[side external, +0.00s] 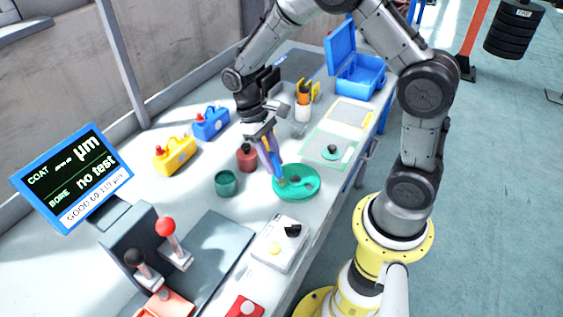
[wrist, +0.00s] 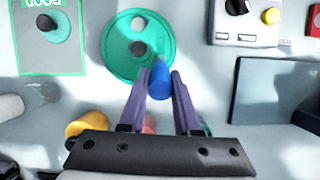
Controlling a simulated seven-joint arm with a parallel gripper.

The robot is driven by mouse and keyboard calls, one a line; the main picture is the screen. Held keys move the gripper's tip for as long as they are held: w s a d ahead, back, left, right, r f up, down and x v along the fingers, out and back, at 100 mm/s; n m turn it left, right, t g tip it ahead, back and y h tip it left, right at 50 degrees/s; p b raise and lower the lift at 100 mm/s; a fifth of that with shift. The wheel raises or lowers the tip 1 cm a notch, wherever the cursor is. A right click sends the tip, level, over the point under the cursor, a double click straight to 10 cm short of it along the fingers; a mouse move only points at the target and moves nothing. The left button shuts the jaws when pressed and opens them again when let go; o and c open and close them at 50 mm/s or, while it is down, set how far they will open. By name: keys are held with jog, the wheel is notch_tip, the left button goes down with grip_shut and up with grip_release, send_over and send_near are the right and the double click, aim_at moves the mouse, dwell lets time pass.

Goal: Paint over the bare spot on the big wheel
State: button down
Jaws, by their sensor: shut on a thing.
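The big green wheel (side external: 308,190) lies flat on the bench in the side view; it also shows in the wrist view (wrist: 116,55). A dark hub (wrist: 138,48) stands at its middle, and a pale grey round spot (wrist: 138,23) shows on the far side of it. My gripper (side external: 267,152) is shut on a blue-handled tool (wrist: 160,82), likely a brush. The tool points down, its lower end over or at the wheel's left part in the side view.
A green pot (side external: 227,184) and a red pot (side external: 247,158) stand left of the wheel. A grey box with knobs (side external: 280,243) is in front. A small wheel (side external: 331,153) lies on a green-edged mat. The gauge screen (side external: 72,178) reads "no test".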

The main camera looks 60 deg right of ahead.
jog(key=shift+w, duration=0.5)
jog(key=shift+s+r, duration=0.1)
jog(key=shift+r, duration=3.85)
